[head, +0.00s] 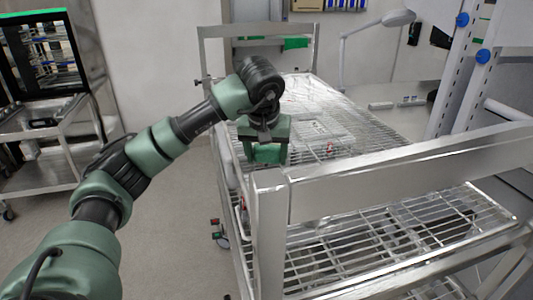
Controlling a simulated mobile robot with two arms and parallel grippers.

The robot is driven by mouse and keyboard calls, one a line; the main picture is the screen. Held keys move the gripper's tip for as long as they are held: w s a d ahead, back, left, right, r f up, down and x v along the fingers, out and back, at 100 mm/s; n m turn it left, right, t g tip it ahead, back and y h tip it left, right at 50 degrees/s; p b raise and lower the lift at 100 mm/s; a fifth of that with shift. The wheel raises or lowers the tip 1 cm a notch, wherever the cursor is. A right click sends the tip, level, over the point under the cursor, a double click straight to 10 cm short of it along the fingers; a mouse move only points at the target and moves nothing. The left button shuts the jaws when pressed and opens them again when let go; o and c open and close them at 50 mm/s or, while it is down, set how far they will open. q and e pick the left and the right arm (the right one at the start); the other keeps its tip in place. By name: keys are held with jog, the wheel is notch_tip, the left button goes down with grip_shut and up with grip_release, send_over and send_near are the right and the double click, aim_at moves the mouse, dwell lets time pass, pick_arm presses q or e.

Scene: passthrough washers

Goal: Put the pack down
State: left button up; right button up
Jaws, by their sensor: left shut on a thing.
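My left gripper (266,160) points down over the left edge of the wire-shelf cart, just behind its near corner post. It is shut on a green thing, which I take to be the pack (267,154). Only a small green face of the pack shows between the fingers; the rest is hidden by the gripper. I cannot tell whether the pack touches the cart's upper wire shelf (375,135) or hangs above it. My right gripper is out of view.
The cart's thick metal rail (400,165) and a lower wire shelf (380,240) are in front. Much of the upper shelf looks clear, with a small red item (330,148) on it. Another metal cart (45,150) stands at left. Open floor lies between the carts.

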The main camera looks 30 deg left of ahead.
pick_arm(q)
jog(key=o, duration=1.7)
jog(key=shift+c, duration=0.2)
jog(key=v, duration=1.2)
